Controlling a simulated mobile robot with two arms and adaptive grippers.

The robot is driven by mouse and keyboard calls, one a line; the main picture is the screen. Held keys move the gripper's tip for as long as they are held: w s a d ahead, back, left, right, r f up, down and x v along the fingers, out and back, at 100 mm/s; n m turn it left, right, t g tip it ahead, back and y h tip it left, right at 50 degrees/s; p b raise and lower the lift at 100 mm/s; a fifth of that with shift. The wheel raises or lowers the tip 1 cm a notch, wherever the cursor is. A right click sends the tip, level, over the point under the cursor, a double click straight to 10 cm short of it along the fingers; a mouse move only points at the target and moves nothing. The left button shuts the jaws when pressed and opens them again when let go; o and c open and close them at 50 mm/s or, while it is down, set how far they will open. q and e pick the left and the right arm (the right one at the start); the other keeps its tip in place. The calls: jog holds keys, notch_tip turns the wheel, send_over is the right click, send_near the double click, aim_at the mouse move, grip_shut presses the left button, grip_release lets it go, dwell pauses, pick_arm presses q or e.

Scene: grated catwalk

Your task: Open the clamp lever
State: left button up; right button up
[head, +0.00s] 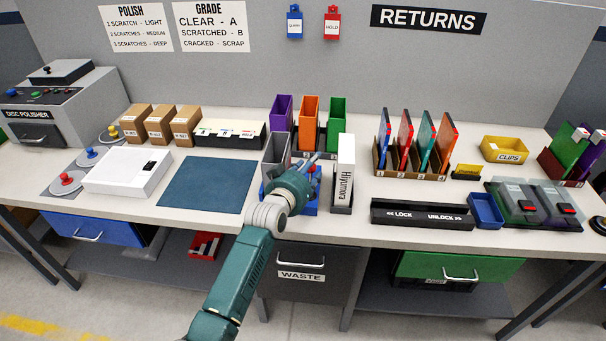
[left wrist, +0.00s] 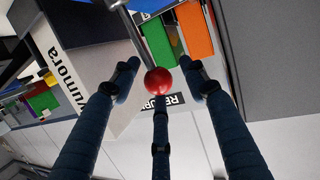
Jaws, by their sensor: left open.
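The clamp lever shows in the left wrist view as a grey metal rod (left wrist: 130,30) ending in a red ball knob (left wrist: 158,81). My left gripper (left wrist: 160,88) has its dark fingers spread around the knob, with one finger on each side and one below. I cannot tell whether any finger touches it. In the head view my left gripper (head: 306,172) is over the middle of the bench, in front of the grey bin. A blue body (head: 311,206), perhaps the clamp's base, is mostly hidden behind it. My right gripper is in neither view.
A white upright case (head: 345,165) stands close right of the gripper. Purple, orange (head: 309,120) and green bins stand behind. A blue mat (head: 205,182) lies left. A black lock/unlock tray (head: 422,214) and an upright sleeve rack (head: 408,167) are right.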

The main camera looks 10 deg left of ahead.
pick_arm(q)
jog(key=v, duration=1.1)
jog(key=shift+s, duration=0.15)
jog(key=shift+a, duration=0.1)
jog(key=shift+f, duration=0.1)
jog(key=c, duration=0.4)
jog(key=n, duration=0.1)
jog(key=s+d+f+n+b, duration=0.1)
jog(key=n, duration=0.1)
jog(key=s+n, duration=0.1)
jog(key=shift+s+d+f+n+t+h+b, duration=0.25)
jog(key=shift+f+n+t+h+b, duration=0.05)
jog(key=shift+f+t+h, duration=0.1)
grip_shut()
jog(key=s+a+n+t+y+b, duration=0.1)
jog(key=s+n, duration=0.1)
jog(key=n, duration=0.4)
jog(key=s+a+n+t+b, duration=0.1)
jog(key=s+n+t, duration=0.15)
jog(key=n, duration=0.35)
jog(key=w+d+g+p, duration=0.1)
jog(key=w+d+p, duration=0.1)
jog(key=w, duration=1.1)
jog(key=shift+w+d+f+p, duration=0.25)
jog(key=shift+d+p, duration=0.15)
jog(key=shift+p, duration=0.1)
